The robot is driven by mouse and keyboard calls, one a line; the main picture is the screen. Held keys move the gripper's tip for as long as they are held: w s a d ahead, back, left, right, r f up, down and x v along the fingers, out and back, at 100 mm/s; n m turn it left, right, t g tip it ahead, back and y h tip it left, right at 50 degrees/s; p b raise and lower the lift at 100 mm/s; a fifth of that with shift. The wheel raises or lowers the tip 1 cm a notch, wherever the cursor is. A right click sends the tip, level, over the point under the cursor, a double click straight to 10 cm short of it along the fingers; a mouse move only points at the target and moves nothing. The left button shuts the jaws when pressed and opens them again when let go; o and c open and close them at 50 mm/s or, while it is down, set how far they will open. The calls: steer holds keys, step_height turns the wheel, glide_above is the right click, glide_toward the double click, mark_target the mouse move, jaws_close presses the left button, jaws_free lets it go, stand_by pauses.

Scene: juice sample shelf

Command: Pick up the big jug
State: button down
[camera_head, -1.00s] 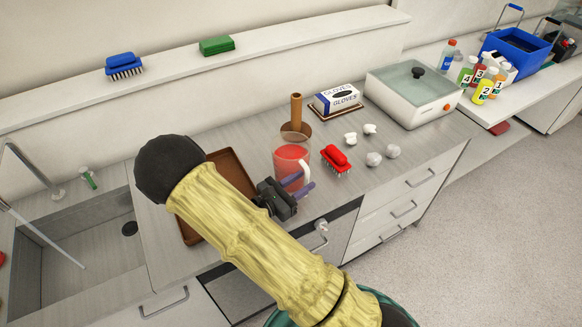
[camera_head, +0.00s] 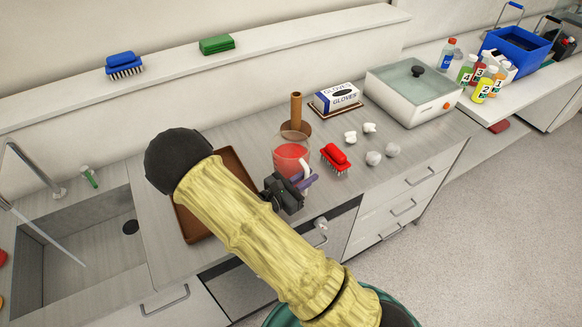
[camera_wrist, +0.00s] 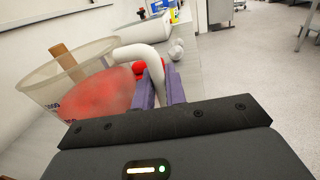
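The big jug (camera_head: 291,153) is a clear pitcher with red juice and a white handle, standing upright on the counter. In the wrist view the jug (camera_wrist: 85,90) fills the left side, and its white handle (camera_wrist: 142,54) arches over and runs down between my purple fingers. My gripper (camera_head: 304,183) is at the jug's front right side, at handle height. In the wrist view my gripper (camera_wrist: 160,85) has its fingers close against both sides of the handle. It looks shut on the handle; the handle's lower end is hidden.
A red brush (camera_head: 336,158) lies close right of the jug, with several white crumpled pieces (camera_head: 373,157) beyond. A brown tray (camera_head: 190,228) lies left, under my arm. A glove box (camera_head: 337,97) and white appliance (camera_head: 412,92) stand behind right.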

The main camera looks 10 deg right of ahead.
steer(key=shift+r, duration=0.1)
step_height(320, 180, up, 10)
steer(key=shift+f+b, duration=0.1)
steer(key=shift+b, duration=0.4)
stand_by(0.8)
